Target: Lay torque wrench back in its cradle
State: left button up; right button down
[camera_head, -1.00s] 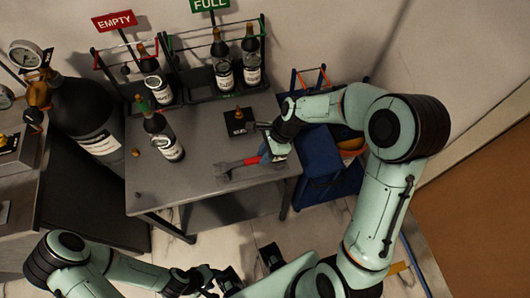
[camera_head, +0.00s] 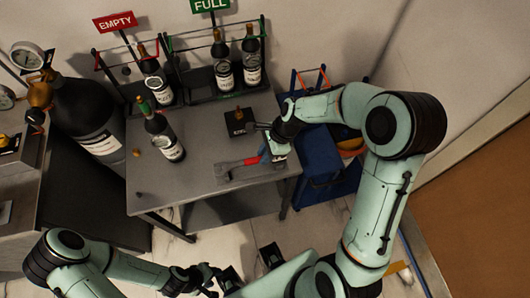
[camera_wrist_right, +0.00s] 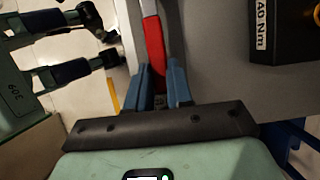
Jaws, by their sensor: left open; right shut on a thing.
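The torque wrench (camera_head: 240,164), grey with a red handle, lies at the front right part of the grey table. My right gripper (camera_head: 270,152) is shut on its handle. In the right wrist view the red handle (camera_wrist_right: 153,42) runs up from between the blue fingers (camera_wrist_right: 164,80). The handle's end is hidden by the gripper. I cannot make out the cradle clearly, nor whether the wrench touches the table. My left gripper (camera_head: 204,277) is open and empty, low in front of the table.
A black box (camera_head: 239,122) with a label stands just behind the wrench. A dark bottle (camera_head: 162,137) stands at the table's left. Racks with bottles under EMPTY (camera_head: 115,20) and FULL signs line the back.

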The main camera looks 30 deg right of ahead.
jog(key=shift+f+b, duration=0.4)
jog(key=shift+f, duration=0.35)
dwell(0.4)
jog(key=c, duration=0.9)
grip_release()
jog(key=shift+c, duration=0.2)
jog(key=p+v, duration=0.1)
jog(key=v, duration=1.2)
jog(key=shift+d+r+p, duration=0.15)
jog(key=shift+p, duration=0.25)
